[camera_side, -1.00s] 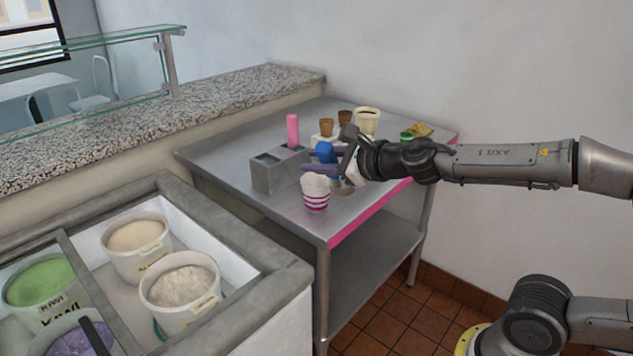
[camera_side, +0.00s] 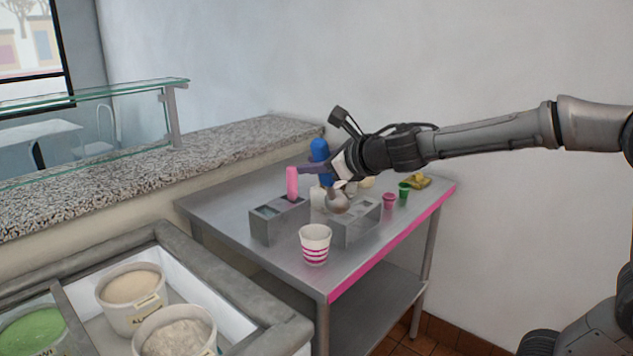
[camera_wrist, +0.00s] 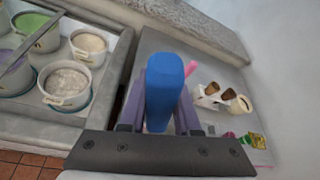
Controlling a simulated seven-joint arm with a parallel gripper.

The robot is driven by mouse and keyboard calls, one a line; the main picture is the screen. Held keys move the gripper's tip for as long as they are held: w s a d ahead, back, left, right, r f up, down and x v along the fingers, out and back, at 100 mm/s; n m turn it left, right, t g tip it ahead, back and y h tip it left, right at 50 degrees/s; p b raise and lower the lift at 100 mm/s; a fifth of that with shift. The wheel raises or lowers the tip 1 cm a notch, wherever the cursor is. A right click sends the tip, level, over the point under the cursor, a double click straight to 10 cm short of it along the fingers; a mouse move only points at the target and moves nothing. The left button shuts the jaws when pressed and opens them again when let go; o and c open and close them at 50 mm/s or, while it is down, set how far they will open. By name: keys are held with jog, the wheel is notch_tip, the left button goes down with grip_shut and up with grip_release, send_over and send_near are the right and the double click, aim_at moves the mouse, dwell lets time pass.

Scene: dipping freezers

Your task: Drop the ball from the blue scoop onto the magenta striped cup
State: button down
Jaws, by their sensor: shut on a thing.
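My gripper (camera_side: 322,167) is shut on the blue scoop (camera_side: 319,150), above the steel table. The handle stands roughly upright between the purple fingers and fills the middle of the wrist view (camera_wrist: 165,85). In the side view the scoop's metal bowl (camera_side: 338,204) hangs below the gripper, in front of a grey box and to the right of and above the cup. The magenta striped cup (camera_side: 315,246) stands upright near the table's front edge. The wrist view does not show the cup. I cannot make out the ball clearly in the bowl or the cup.
Two grey boxes flank the cup's back, one at left (camera_side: 265,225) and one at right (camera_side: 357,226). A pink handle (camera_side: 292,183) stands in the left one. Small pink (camera_side: 389,201) and green (camera_side: 404,191) cups stand farther right. The freezer with tubs (camera_side: 130,298) is at front left.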

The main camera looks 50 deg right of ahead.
jog(key=w+d+f+m+h, duration=0.1)
jog(key=w+d+m, duration=0.2)
jog(key=w, duration=0.7)
jog(key=shift+w+d+m+h, duration=0.15)
jog(key=shift+d+m+h, duration=0.2)
jog(key=shift+d, duration=0.6)
jog(key=shift+f, duration=0.25)
jog(key=s+d+f+m+y, duration=0.1)
jog(key=d+f+m+y, duration=0.2)
jog(key=d+f+m, duration=0.1)
jog(key=shift+d+f, duration=0.8)
jog(key=shift+f, duration=0.6)
jog(key=shift+m, duration=0.25)
dwell(2.1)
